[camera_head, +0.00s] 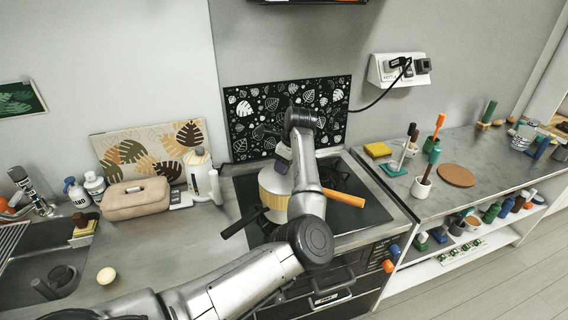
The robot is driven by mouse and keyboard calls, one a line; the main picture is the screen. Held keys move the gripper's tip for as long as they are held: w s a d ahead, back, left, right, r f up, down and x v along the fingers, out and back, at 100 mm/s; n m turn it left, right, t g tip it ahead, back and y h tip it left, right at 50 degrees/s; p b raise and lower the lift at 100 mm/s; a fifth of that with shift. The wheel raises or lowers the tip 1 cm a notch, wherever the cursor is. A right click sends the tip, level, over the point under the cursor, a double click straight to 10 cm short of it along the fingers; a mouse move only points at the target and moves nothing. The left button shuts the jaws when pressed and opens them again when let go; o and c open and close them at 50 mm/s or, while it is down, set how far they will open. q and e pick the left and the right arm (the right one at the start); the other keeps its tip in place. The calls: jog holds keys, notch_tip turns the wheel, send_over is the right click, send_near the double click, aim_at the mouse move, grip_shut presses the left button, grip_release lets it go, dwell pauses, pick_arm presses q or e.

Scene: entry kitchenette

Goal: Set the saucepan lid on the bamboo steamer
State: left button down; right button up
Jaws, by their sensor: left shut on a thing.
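My left gripper (283,164) is above the stove, pointing down and partly hidden by my own forearm. It is shut on the saucepan lid (269,181), a pale round piece directly below it. The bamboo steamer (274,202), yellowish with upright slats, stands under the lid on the stove. My forearm covers their right side, and I cannot tell whether the lid touches the steamer. My right gripper is not in view.
On the black cooktop (362,213), a black handle (241,222) sticks out left and an orange handle (345,197) right. A mortar with pestle (421,187) and a cork mat (456,175) are right.

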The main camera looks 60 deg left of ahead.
pick_arm(q)
jog(key=shift+f, duration=0.2)
jog(key=c, duration=0.6)
grip_release()
jog(key=b+v, duration=0.2)
jog(key=v, duration=1.2)
